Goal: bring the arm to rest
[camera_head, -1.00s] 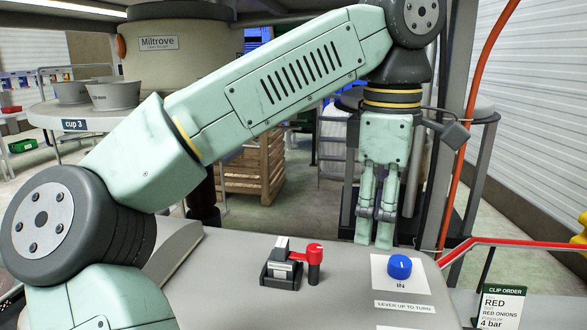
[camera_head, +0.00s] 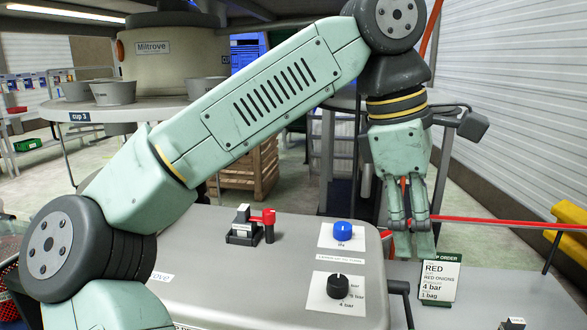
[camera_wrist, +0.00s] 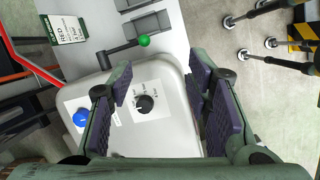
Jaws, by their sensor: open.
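My gripper (camera_head: 412,240) hangs from the arm with its fingers pointing down, just right of the grey console (camera_head: 200,285), in the head view. In the wrist view my gripper (camera_wrist: 168,100) shows its two fingers apart with nothing between them. The console's black knob (camera_wrist: 145,104) appears between the fingers, below them. In the head view the fingers overlap the area beside the order card (camera_head: 440,280). Whether the fingertips touch anything cannot be told.
The console carries a red lever (camera_head: 268,218), a blue knob (camera_head: 342,232) and a black knob (camera_head: 338,286). A green-tipped lever (camera_wrist: 144,41) shows in the wrist view. A red rail (camera_head: 480,219) runs behind the gripper. A round table (camera_head: 110,104) with cups stands back left.

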